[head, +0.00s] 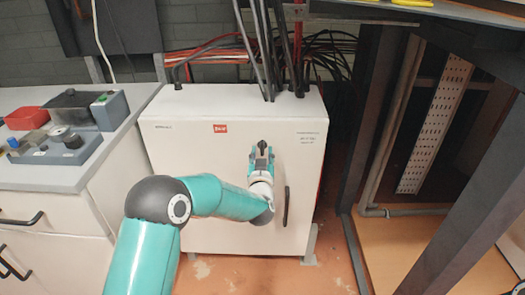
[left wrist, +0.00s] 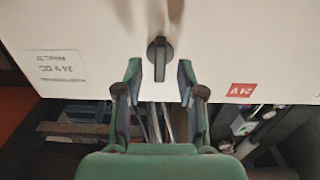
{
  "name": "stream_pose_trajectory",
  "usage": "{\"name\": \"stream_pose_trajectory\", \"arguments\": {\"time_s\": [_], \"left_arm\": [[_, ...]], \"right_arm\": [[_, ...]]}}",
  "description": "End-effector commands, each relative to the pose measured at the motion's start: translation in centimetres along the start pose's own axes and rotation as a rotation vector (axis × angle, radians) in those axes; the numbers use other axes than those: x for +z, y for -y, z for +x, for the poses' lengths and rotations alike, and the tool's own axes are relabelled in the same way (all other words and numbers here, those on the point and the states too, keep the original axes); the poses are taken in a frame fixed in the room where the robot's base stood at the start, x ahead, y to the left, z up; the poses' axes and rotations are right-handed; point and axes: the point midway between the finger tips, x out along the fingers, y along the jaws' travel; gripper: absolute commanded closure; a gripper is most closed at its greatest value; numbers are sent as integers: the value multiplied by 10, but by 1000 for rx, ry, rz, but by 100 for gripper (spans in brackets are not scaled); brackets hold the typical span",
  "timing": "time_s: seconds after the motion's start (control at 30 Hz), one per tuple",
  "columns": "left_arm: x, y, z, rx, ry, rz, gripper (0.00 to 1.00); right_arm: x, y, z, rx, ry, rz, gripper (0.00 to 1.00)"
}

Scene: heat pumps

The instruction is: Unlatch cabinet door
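The white cabinet (head: 165,165) stands upright with its door shut, facing me. A dark rotary latch (left wrist: 160,58) sits on the door; in the left wrist view its lever lies along the picture's vertical. My left gripper (head: 262,155) is in front of the upper right part of the door. In the left wrist view my left gripper (left wrist: 160,82) is open, its fingertips on either side of the latch lever with gaps. Whether they reach the latch's depth is unclear. A dark vertical handle (head: 286,206) is on the door, right of my forearm.
A grey-topped counter (head: 60,178) with a red bin (head: 27,118) and a device (head: 75,108) stands left of the cabinet. Black cables (head: 270,60) rise from the cabinet top. A dark metal frame (head: 368,115) stands to the right.

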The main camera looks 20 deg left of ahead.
Motion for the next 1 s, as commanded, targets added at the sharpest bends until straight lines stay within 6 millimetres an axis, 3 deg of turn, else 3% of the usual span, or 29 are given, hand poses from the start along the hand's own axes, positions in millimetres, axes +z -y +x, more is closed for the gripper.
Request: {"name": "stream_pose_trajectory", "arguments": {"time_s": [0.2,0.53,0.77,1.0], "left_arm": [[0,0,17,1,0,1,61],[0,0,19,1,1,1,61],[0,0,19,0,0,0,100],[0,-1,18,1,0,-1,100]], "right_arm": [[0,0,0,0,0,0,60],[0,0,0,0,0,0,60],[0,0,0,0,0,0,60],[0,0,1,0,0,0,60]]}}
